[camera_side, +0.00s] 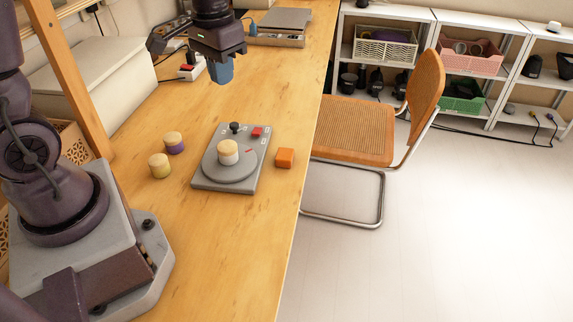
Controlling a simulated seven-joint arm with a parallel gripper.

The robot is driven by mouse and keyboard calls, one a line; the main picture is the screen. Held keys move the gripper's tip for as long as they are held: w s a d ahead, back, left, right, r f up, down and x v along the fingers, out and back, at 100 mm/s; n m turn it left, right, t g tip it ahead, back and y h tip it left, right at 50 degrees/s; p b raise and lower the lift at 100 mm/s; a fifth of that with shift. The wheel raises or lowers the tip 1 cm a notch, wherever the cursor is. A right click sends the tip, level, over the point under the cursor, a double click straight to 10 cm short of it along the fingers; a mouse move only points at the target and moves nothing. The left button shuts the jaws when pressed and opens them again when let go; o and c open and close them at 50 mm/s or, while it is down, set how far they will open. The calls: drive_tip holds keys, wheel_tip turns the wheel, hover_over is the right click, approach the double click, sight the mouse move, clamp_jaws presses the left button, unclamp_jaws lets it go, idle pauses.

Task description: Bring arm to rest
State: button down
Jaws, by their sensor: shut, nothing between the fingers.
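My gripper (221,72) hangs in the air over the far part of the wooden table (215,250), pointing down. Its blue fingers are shut and hold nothing. It is above and behind the grey turntable device (207,182), well apart from it. The device has a round plate, a black knob (235,128) and a red button (257,132). A jar with a pale wooden lid (228,153) stands on the round plate.
A purple jar (174,143) and a yellowish jar (159,166) stand left of the device. An orange block (285,158) lies to its right, near the table edge. A cane chair (355,130) stands beside the table. A grey tray (275,38) lies at the far end.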

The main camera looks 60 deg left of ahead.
drive_tip(key=s+d+r+m+t, duration=0.2)
drive_tip(key=s+d+r+t, duration=0.3)
drive_tip(key=s+d+r, duration=0.3)
drive_tip(key=shift+s+r, duration=1.15)
drive_tip(key=shift+s, duration=0.7)
